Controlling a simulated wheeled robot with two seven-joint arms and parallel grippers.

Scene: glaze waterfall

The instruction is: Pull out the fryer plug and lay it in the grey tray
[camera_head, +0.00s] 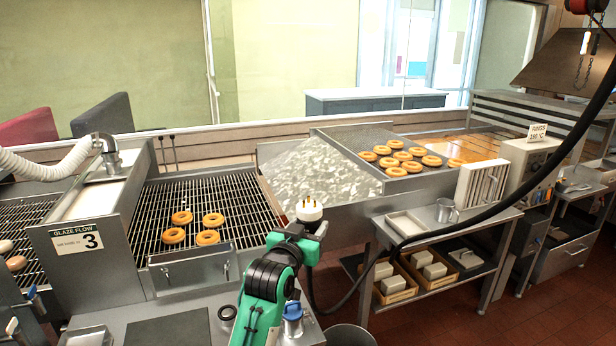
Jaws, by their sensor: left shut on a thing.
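The white plug (309,211) with brass-coloured pins pointing up is in my left gripper (304,228), near the middle of the picture. My left gripper is shut on it, and its black fingers hide the plug's lower part. The plug is held clear in front of the metal fryer. My right gripper is not in view.
A thick black cable (480,213) sweeps from upper right past the side table (460,234) and loops down near my gripper. A metal jug (446,211) stands beside the tray. Doughnuts (207,238) sit on the wire conveyor; the fryer control box (530,160) stands right.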

